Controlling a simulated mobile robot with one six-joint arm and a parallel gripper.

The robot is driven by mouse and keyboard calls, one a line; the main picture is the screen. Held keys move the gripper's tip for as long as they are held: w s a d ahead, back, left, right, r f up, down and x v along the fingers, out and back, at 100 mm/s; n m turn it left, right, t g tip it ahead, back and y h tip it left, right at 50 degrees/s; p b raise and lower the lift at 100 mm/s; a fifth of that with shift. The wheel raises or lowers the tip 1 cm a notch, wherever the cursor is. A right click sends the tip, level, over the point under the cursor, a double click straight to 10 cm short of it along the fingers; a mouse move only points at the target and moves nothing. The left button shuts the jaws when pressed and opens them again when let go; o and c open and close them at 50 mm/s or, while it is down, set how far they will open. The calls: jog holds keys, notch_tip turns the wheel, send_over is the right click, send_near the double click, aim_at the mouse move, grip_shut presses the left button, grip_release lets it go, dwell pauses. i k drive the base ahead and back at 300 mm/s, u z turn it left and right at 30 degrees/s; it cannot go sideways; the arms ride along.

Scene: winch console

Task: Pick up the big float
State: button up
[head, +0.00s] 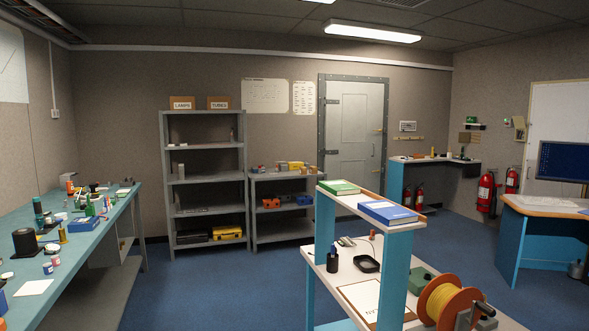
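I cannot make out anything that is clearly a big float in the head view. A small orange-red object (373,234) stands at the back of the white-topped console, too small to identify. The shelves and the left bench hold many small items, also too small to tell apart. My gripper is not in view.
The console (325,260) at front right carries a blue-sided raised shelf (365,212) with two books, and an orange reel of yellow line (447,303). A long teal bench (85,230) runs along the left. Grey shelves (206,178) stand at the back. Blue floor (225,285) is clear between.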

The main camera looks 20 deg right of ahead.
aim_at(293, 166)
jog(key=u, duration=0.1)
jog(key=k, duration=0.15)
jog(key=z, duration=2.8)
jog(key=i, duration=1.35)
jog(key=u, duration=0.05)
